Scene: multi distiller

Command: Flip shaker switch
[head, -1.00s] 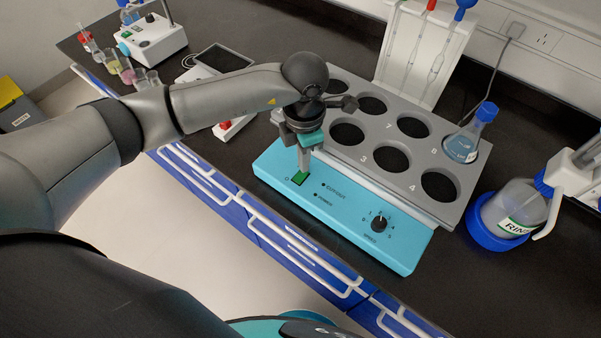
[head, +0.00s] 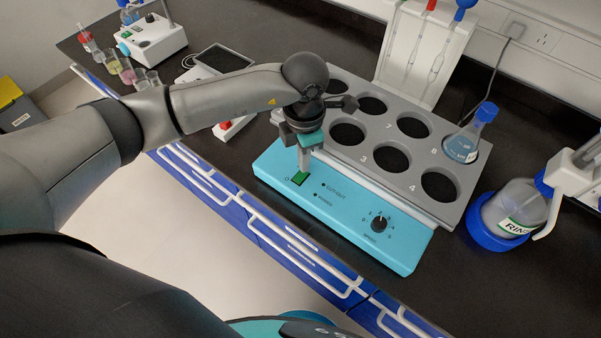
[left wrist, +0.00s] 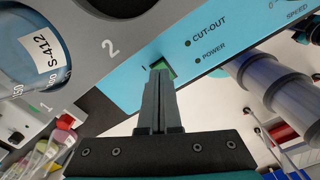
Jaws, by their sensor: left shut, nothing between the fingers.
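The shaker (head: 345,215) has a turquoise front panel and a grey top plate with round numbered holes. Its green switch (head: 299,178) is at the left end of the panel, and it also shows in the left wrist view (left wrist: 160,65). My left gripper (head: 303,170) is shut and empty, pointing down with its fingertips at the switch. In the left wrist view the closed fingers (left wrist: 161,82) partly cover the green switch; I cannot tell whether they press on it. The power and cut-out lamps beside it look dark. My right gripper is not in view.
A flask with blue liquid (head: 463,147) stands in the plate's right end. A rinse bottle (head: 514,208) in a blue holder is at the right. A pipette rack (head: 425,50) stands behind. White rails run along the bench's front edge.

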